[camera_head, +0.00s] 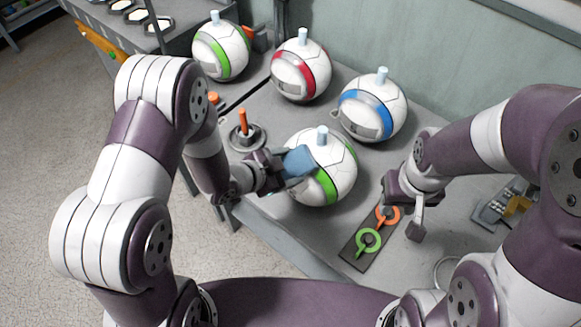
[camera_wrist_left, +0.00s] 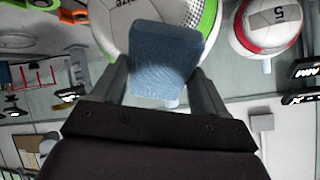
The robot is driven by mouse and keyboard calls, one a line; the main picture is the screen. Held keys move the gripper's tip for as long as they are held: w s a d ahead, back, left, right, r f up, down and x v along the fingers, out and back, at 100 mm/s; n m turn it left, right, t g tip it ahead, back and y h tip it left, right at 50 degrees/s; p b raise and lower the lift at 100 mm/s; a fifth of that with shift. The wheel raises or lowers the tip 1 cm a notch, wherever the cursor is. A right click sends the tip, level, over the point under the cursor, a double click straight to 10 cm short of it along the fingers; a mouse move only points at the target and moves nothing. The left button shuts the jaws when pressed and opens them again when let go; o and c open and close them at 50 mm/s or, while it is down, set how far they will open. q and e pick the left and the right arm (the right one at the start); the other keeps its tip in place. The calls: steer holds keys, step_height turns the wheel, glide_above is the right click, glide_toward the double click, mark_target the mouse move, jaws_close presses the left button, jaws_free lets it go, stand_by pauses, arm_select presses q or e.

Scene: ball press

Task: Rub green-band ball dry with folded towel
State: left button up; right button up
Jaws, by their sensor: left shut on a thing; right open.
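The green-band ball (camera_head: 322,172) is white with a green stripe and a pale blue plug on top. It sits at the near middle of the grey table. My left gripper (camera_head: 279,170) is at its left side, shut on the folded blue towel (camera_head: 299,161). The towel lies against or just in front of the ball; I cannot tell whether they touch. In the left wrist view the towel (camera_wrist_left: 165,60) sits between the two fingers and covers part of the ball (camera_wrist_left: 110,25). My right gripper (camera_head: 415,215) is open and empty, right of the ball above the table.
A red-band ball (camera_head: 300,70) and a blue-band ball (camera_head: 372,105) stand behind. Another green-striped ball (camera_head: 221,50) is at back left. An orange-handled stand (camera_head: 243,130) is left of the near ball. A plate with orange and green rings (camera_head: 369,235) lies in front, right.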

arm_select(q)
steer(key=shift+s+d, duration=0.9)
steer(key=shift+d, duration=0.3)
steer(key=shift+w+a, duration=0.45)
steer(key=shift+a, duration=0.2)
steer(key=shift+w+a, duration=0.45)
steer(key=shift+a, duration=0.15)
stand_by(2.9)
steer(key=shift+s+a+r+p, duration=0.15)
steer(key=shift+s+r+p, duration=0.05)
steer(key=shift+r+p, duration=0.3)
steer(key=p+v, duration=0.2)
steer(key=v, duration=0.1)
steer(key=p+v, duration=0.1)
steer(key=shift+s+r, duration=0.25)
steer(key=shift+r, duration=0.35)
